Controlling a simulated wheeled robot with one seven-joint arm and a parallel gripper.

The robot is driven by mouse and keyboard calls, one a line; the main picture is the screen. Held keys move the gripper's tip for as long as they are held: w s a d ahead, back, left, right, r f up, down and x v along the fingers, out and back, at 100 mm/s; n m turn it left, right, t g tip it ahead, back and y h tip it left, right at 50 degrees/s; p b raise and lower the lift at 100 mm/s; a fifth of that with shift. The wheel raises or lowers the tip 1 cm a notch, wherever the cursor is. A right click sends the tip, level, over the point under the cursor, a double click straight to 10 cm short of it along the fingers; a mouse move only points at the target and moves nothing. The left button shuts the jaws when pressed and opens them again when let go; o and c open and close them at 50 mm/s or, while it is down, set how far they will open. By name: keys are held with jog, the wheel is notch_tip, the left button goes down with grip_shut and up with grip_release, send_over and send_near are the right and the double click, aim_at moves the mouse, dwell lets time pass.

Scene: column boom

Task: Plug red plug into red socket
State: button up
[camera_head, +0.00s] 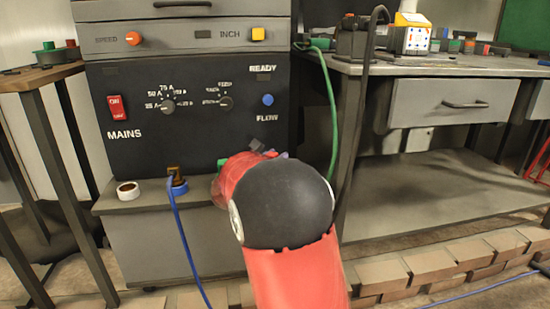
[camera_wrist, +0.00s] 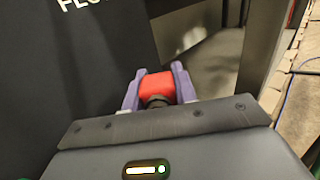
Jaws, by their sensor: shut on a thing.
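The red plug (camera_wrist: 157,90) is between the two purple fingers of my gripper (camera_wrist: 157,78) in the wrist view. The fingers are shut on its sides, and a dark part of it points back toward the gripper body. In the head view my red and black arm covers most of the gripper and the plug. I cannot make out the red socket clearly. A reddish edge shows beside my arm at the cabinet ledge, but I cannot tell whether it is the socket or my arm. The wrist view shows the dark cabinet front and a grey surface beyond the plug.
A workbench (camera_head: 455,66) stands to the right, above low bricks (camera_head: 430,265).

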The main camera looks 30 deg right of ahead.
jog(key=shift+f, duration=0.5)
jog(key=o, duration=0.8)
jog(key=shift+c, duration=0.2)
jog(key=shift+a, duration=0.1)
jog(key=v, duration=1.1)
